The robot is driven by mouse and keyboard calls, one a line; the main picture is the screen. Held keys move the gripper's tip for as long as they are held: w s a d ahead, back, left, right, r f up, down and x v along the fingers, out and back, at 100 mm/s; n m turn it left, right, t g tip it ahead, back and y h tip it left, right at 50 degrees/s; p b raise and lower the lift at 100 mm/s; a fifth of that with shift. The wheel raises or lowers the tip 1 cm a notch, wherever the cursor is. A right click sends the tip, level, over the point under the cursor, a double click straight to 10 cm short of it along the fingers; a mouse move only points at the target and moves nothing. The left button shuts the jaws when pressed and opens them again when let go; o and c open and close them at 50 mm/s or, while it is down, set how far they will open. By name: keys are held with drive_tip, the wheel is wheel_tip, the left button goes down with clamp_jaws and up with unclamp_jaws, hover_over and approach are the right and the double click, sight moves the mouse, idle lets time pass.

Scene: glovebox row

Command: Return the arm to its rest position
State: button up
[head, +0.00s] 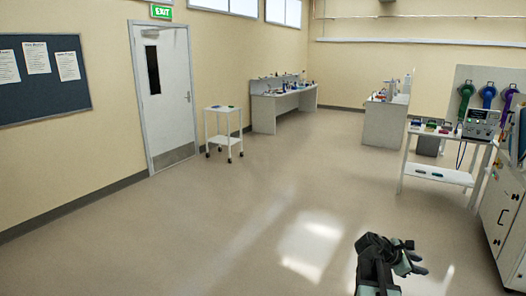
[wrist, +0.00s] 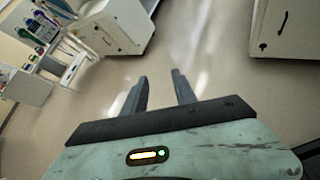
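My gripper (head: 412,262) shows at the lower right of the head view, at the end of my dark arm, held over bare floor. In the wrist view my gripper (wrist: 160,92) points out over the floor with its two dark fingers apart. Nothing is between the fingers. It touches nothing in either view. Most of my arm below the gripper is cut off by the bottom edge of the head view.
A white cabinet (head: 505,215) stands close at the right, beside a white table (head: 436,176) with small coloured items. A small white trolley (head: 223,133) stands near the door (head: 166,95). Benches line the back. The middle floor (head: 230,215) is clear.

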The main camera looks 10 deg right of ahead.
drive_tip(key=w+a+f+m+t+y, duration=0.1)
drive_tip(key=w+a+f+y, duration=0.15)
drive_tip(key=a, duration=0.75)
drive_tip(key=w+a+f+t+y, duration=0.1)
drive_tip(key=w+a+f, duration=0.15)
drive_tip(key=a, duration=0.65)
drive_tip(key=w+a+f+m+y, duration=0.1)
drive_tip(key=w+a+f+y, duration=0.15)
drive_tip(key=a, duration=0.75)
drive_tip(key=s+a+f+m+g+y, duration=0.1)
drive_tip(key=s+a+f+m+y, duration=0.1)
drive_tip(key=a+m, duration=0.4)
drive_tip(key=s+a+f+m+g+y, duration=0.1)
drive_tip(key=s+a+m+y, duration=0.3)
drive_tip(key=a, duration=0.6)
drive_tip(key=shift+s+a+f+m, duration=0.25)
drive_tip(key=shift+s+f+m, duration=0.55)
drive_tip(key=shift+m, duration=0.4)
